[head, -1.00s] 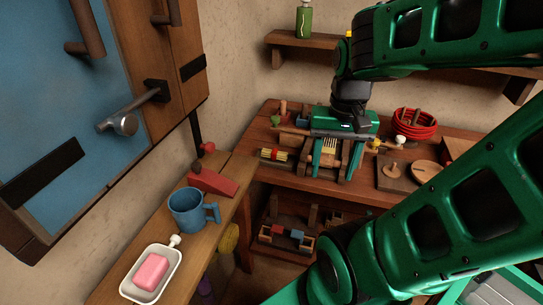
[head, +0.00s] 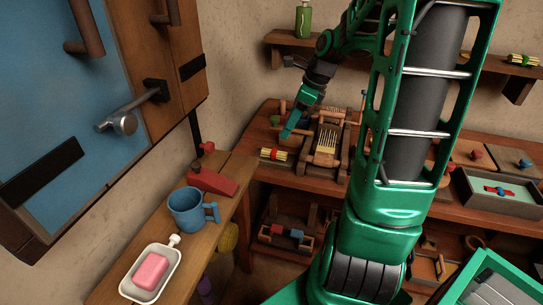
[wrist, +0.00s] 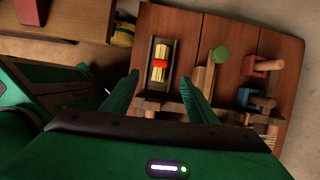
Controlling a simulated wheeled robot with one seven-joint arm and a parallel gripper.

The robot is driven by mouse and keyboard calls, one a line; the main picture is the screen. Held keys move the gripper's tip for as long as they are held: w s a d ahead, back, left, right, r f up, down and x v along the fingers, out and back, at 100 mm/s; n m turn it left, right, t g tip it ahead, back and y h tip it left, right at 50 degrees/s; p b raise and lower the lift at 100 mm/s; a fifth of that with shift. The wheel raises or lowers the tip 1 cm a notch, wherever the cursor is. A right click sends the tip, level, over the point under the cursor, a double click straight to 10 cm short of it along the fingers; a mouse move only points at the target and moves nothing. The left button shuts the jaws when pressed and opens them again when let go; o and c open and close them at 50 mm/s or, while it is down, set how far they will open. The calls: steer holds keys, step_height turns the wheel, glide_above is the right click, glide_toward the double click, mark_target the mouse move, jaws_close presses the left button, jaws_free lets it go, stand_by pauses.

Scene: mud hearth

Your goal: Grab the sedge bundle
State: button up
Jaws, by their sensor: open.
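A sedge bundle (head: 273,154), pale yellow stalks tied with a red band, lies at the left front of the wooden workbench. In the wrist view the bundle (wrist: 160,62) rests in a narrow dark holder, beyond my fingertips and between their lines. My gripper (head: 287,134) is just above and behind the bundle in the head view. In the wrist view my gripper (wrist: 159,85) has its two fingers spread apart with nothing between them. A similar banded bundle (head: 523,59) lies on the wall shelf at upper right.
A slatted wooden frame (head: 326,143) stands right of the bundle. A green-topped peg piece (wrist: 220,55) sits close to the bundle's right in the wrist view. A blue mug (head: 187,210), red wedge (head: 212,181) and soap dish (head: 133,291) occupy the left counter.

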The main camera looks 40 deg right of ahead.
glide_above(275, 150)
steer(key=s+d, duration=0.1)
steer(key=s, duration=0.1)
step_height(275, 150, down, 5)
steer(key=shift+d+f, duration=0.1)
steer(key=shift+x, duration=2.55)
steer(key=shift+d+f, duration=0.1)
steer(key=shift+f, duration=0.2)
steer(key=shift+c, duration=0.3)
steer(key=c, duration=1.1)
